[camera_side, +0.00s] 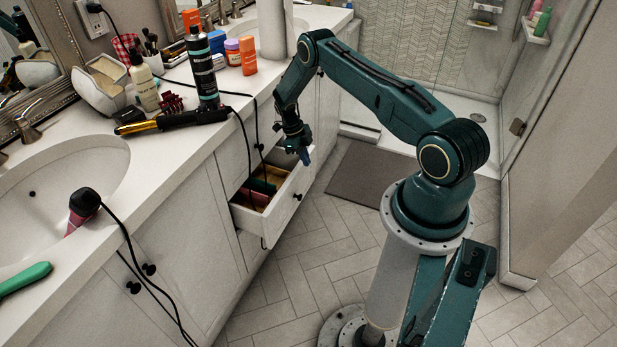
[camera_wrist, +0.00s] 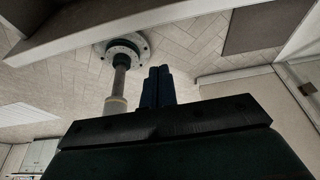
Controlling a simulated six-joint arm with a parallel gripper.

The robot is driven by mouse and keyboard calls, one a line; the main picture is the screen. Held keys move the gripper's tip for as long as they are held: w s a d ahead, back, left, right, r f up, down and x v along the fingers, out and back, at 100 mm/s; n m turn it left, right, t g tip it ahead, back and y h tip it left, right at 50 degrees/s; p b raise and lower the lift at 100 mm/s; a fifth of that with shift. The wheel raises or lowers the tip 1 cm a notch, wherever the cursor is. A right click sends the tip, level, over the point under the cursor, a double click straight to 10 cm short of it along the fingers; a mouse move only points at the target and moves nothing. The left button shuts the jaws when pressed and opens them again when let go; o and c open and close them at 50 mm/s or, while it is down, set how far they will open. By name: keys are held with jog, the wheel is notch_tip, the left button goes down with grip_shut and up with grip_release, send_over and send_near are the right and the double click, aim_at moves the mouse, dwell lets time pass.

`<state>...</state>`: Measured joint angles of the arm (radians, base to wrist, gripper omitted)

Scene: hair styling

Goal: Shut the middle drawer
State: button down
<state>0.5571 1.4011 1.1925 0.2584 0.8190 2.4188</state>
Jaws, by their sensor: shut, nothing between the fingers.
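The middle drawer (camera_side: 284,212) is pulled out from the white vanity in the side view. It has a dark knob (camera_side: 298,197) on its front and holds red and dark green items (camera_side: 262,188). My gripper (camera_side: 306,158) is shut and empty, pointing down near the far front corner of the drawer. I cannot tell whether it touches the drawer. In the wrist view, the closed fingers (camera_wrist: 158,85) show against the floor, and a pale edge (camera_wrist: 95,28), likely of the drawer, crosses the top left.
A dark cord (camera_side: 249,140) hangs from the counter toward the drawer. A curling iron (camera_side: 172,120) and bottles lie or stand along the counter (camera_side: 190,153). Tiled floor (camera_side: 290,275) before the vanity is clear, with a mat (camera_side: 370,172) beyond.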

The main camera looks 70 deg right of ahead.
aim_at(311, 157)
jog(key=shift+v, duration=2.7)
jog(key=s+d+t, duration=0.6)
jog(key=s, duration=0.1)
jog(key=shift+s+d+f+t, duration=0.3)
jog(key=shift+d+f, duration=0.05)
jog(key=shift+f, duration=0.15)
jog(key=shift+w+f, duration=1.1)
jog(key=shift+f, duration=0.45)
jog(key=shift+w+f, duration=1.1)
jog(key=shift+f, duration=0.5)
jog(key=shift+w+f, duration=1.05)
jog(key=shift+f, duration=0.5)
